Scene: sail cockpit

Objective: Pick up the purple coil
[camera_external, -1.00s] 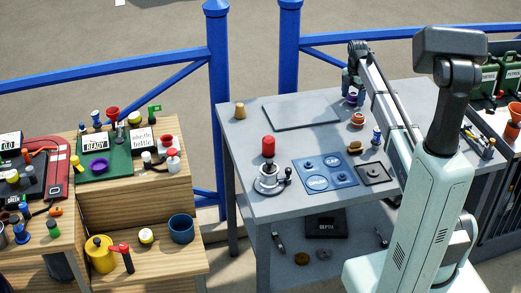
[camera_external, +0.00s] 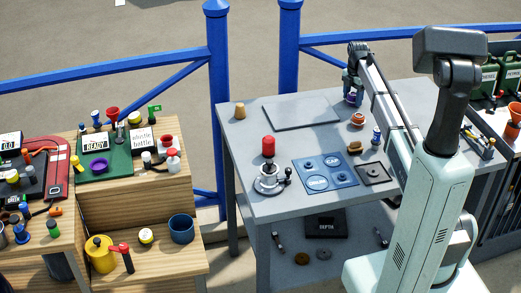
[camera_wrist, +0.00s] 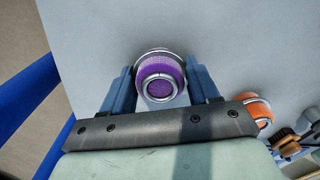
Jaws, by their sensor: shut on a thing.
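The purple coil (camera_wrist: 161,80) is a round spool with purple winding and metal rims. In the wrist view it sits between the two blue-grey fingers of my gripper (camera_wrist: 161,88), which is shut on it. In the external view the purple coil (camera_external: 351,98) shows small at the back of the grey table, with my gripper (camera_external: 352,92) around it, partly hiding it. I cannot tell whether the coil touches the tabletop.
An orange coil (camera_external: 358,119) stands nearby, and it also shows in the wrist view (camera_wrist: 259,110). A blue-capped bottle (camera_external: 376,136) and a brown knob (camera_external: 354,147) are in front. A dark flat plate (camera_external: 300,113) lies left on the grey table (camera_external: 235,150). A blue rail runs behind.

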